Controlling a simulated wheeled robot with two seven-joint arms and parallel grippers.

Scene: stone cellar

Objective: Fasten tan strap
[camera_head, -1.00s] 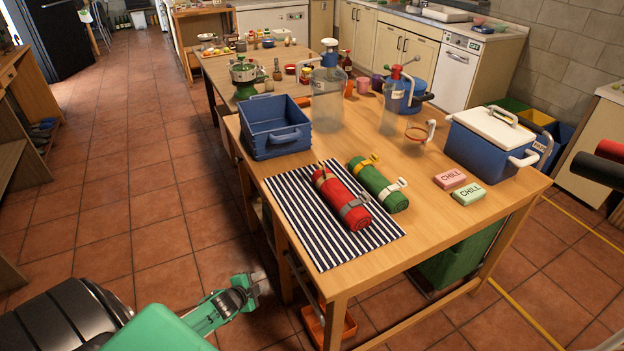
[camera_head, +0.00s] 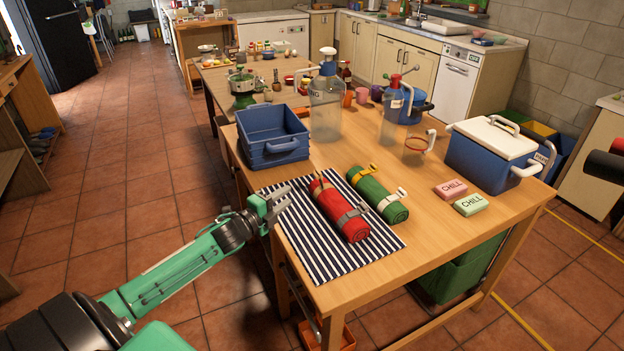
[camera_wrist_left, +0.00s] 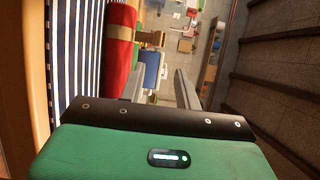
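The red roll (camera_head: 341,212) lies on a striped mat (camera_head: 306,251) at the table's near left. The tan strap (camera_head: 318,187) is near the roll's far end; I cannot tell whether it is fastened. In the left wrist view the tan strap (camera_wrist_left: 118,32) crosses the red roll (camera_wrist_left: 117,59). My right gripper is out of view.
A green roll (camera_head: 379,197) with yellow and white straps lies right of the red one. A blue crate (camera_head: 270,140) stands behind the mat. Pink and green CHILL blocks (camera_head: 452,189) and a blue cooler (camera_head: 484,160) are at right. Clear bottles stand farther back.

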